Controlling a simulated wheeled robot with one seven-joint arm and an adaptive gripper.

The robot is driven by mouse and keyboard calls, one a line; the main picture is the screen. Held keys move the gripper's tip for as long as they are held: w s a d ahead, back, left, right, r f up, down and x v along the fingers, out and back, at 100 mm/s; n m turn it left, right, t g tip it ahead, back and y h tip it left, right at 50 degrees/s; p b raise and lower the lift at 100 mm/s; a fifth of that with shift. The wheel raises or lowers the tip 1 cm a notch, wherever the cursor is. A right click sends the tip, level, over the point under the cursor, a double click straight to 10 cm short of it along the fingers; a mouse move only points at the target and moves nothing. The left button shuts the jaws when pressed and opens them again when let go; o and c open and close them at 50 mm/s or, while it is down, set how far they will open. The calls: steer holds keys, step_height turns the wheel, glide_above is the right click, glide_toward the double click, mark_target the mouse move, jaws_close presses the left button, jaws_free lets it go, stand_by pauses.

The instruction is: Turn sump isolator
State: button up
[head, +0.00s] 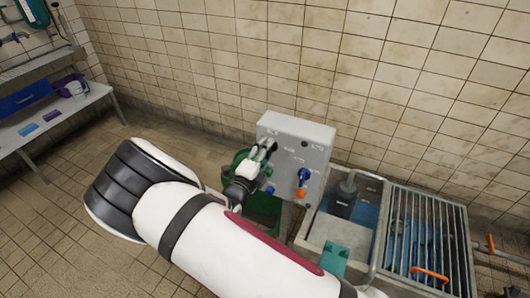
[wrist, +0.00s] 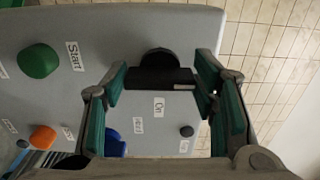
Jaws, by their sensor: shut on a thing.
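A grey control box (head: 318,135) stands near the tiled wall. A black turn handle with a wide bar (wrist: 160,80) sits on its face in the wrist view, with an "On" label beside it. My gripper (head: 262,158) reaches the box's upper left part. In the wrist view my gripper (wrist: 160,76) is shut on the black handle, with one finger at each end of the bar. The bar lies nearly level across that picture. In the head view the gripper mostly hides the handle.
A sump basin (head: 345,235) with a metal grate (head: 425,235) lies right. A bench (head: 55,115) stands far left.

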steer(key=o, duration=1.2)
steer(key=shift+c, duration=0.2)
steer(key=v, duration=1.2)
